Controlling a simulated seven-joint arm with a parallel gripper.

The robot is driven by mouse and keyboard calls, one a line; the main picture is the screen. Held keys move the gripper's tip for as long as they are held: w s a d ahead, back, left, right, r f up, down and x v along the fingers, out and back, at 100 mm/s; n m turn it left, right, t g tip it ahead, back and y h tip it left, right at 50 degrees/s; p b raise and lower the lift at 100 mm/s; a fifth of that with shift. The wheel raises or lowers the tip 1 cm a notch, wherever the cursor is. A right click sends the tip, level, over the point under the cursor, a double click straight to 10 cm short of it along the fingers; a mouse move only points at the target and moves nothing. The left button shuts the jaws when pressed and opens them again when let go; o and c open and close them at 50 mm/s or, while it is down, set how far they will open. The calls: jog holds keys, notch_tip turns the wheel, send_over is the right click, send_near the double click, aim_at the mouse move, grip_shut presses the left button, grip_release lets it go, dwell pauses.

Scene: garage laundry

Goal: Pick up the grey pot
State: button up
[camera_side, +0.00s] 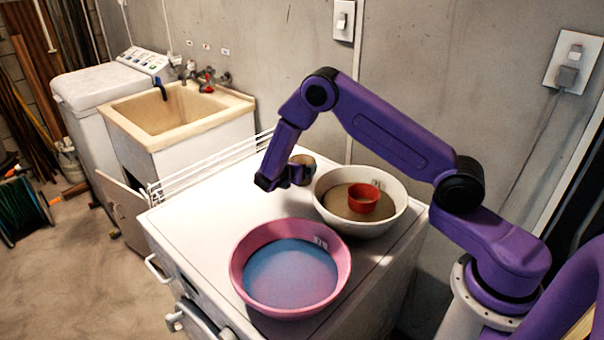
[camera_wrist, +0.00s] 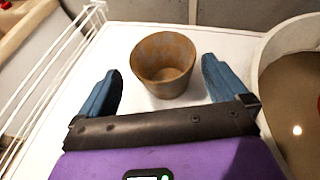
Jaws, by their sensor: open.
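The pot (camera_wrist: 165,68) stands upright and looks empty on the white machine top, ahead of my gripper. Its surface looks brownish grey and weathered. In the side view the pot (camera_side: 303,165) is partly hidden behind my gripper (camera_side: 283,180). In the wrist view my gripper (camera_wrist: 160,92) is open, with one blue finger to the left of the pot and one to the right. The pot's near part lies between the fingertips, with gaps on both sides. I cannot tell whether the fingertips are low enough to be level with its wall.
A white bowl (camera_side: 327,212) with a red cup (camera_side: 363,199) in it stands close to the right of the pot. A pink bowl (camera_side: 240,268) with a blue inside is nearer the front. A white wire rack (camera_side: 215,160) runs along the left edge. The wall is behind.

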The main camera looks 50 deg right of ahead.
aim_at(306, 159)
jog(key=x, duration=0.5)
jog(key=shift+s+d+r, duration=0.15)
jog(key=shift+r, duration=0.1)
jog(key=c, duration=0.8)
jog(key=shift+r, duration=0.15)
